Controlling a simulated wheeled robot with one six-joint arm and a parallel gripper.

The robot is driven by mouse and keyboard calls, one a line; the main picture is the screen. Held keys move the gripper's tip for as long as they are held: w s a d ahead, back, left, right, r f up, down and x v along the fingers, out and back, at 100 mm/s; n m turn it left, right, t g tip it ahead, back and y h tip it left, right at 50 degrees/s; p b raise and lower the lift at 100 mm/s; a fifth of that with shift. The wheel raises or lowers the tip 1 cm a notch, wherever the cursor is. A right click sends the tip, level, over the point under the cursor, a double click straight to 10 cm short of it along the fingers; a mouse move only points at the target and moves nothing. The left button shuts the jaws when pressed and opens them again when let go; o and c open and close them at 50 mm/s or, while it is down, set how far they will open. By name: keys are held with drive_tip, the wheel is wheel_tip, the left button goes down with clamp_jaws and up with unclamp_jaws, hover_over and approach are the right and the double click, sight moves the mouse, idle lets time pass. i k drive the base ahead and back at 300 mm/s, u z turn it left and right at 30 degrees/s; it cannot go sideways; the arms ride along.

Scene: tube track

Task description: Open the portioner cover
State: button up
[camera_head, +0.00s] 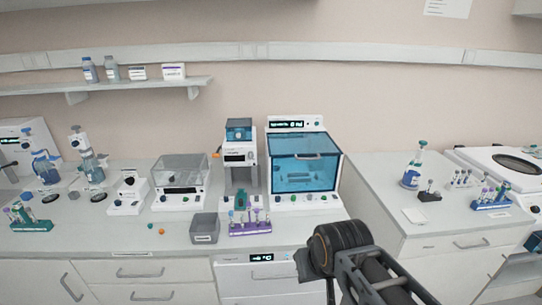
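A white bench machine with a blue see-through front cover (304,172) stands right of the middle of the bench; it looks like the portioner, though I cannot read its label. The cover is down over its front and has a light handle (315,156) near its top edge. A lit display is above the cover and a row of knobs below. My gripper (304,264) is low in front of the bench, below the machine and well apart from it. My dark wrist hides most of it, and its fingers are not clear.
A tall white device (239,157) stands close on the machine's left, with a purple tube rack (250,228) and a grey bin (204,228) in front. A clear-lidded device (180,175) is farther left. The right counter (375,190) stands beside a gap.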

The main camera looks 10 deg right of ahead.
sight(318, 154)
drive_tip(key=u, duration=0.05)
drive_tip(key=i, duration=0.95)
drive_tip(key=z, duration=0.3)
